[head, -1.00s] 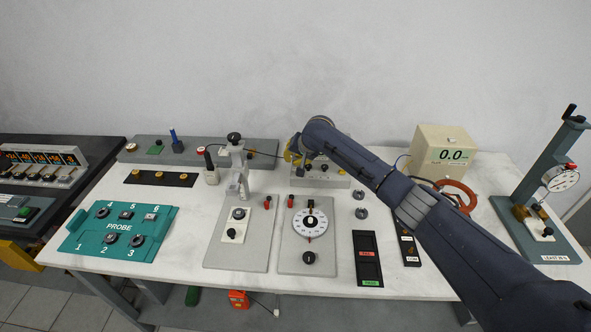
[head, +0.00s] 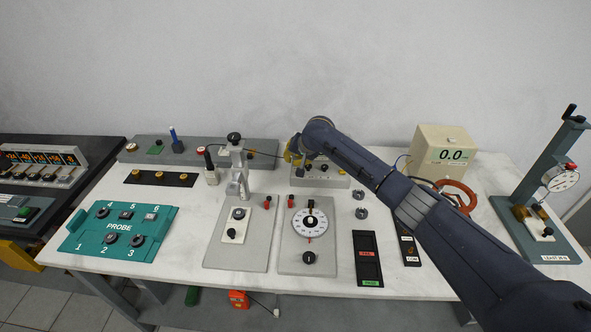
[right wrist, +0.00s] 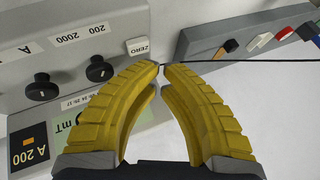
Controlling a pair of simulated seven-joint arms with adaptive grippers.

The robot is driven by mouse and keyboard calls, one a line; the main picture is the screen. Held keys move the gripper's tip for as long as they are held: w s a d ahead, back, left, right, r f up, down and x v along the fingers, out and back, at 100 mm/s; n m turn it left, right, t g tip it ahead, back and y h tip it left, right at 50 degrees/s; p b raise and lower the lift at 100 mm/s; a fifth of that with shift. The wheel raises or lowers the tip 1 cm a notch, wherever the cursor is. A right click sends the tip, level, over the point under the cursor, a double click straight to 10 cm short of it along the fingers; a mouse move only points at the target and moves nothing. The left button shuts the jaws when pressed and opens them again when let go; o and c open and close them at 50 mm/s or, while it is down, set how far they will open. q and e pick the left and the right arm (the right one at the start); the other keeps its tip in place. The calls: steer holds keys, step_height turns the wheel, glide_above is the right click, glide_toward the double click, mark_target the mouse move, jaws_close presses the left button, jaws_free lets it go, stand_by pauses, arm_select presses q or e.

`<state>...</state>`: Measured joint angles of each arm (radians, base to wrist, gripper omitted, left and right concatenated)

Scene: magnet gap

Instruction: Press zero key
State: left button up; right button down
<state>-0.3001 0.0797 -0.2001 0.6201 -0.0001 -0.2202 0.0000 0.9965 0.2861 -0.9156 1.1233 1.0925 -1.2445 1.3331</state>
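My right gripper (right wrist: 161,66) has yellow ridged fingers whose tips meet just beside and below that label. I cannot tell whether the tips touch the panel. In the head view my right gripper (head: 290,156) shows only as a bit of yellow behind my arm, at the meter (head: 335,181). My left gripper is not in view.
Two black knobs (right wrist: 99,69) stand left of the fingers on the meter. A clamp stand (head: 236,170) stands left of the meter on the white table.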

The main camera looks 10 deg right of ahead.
steer(key=shift+f, duration=0.15)
stand_by(0.5)
steer(key=shift+f, duration=0.25)
steer(key=shift+f, duration=0.5)
stand_by(1.1)
steer(key=shift+r, duration=0.9)
steer(key=shift+r, duration=2.5)
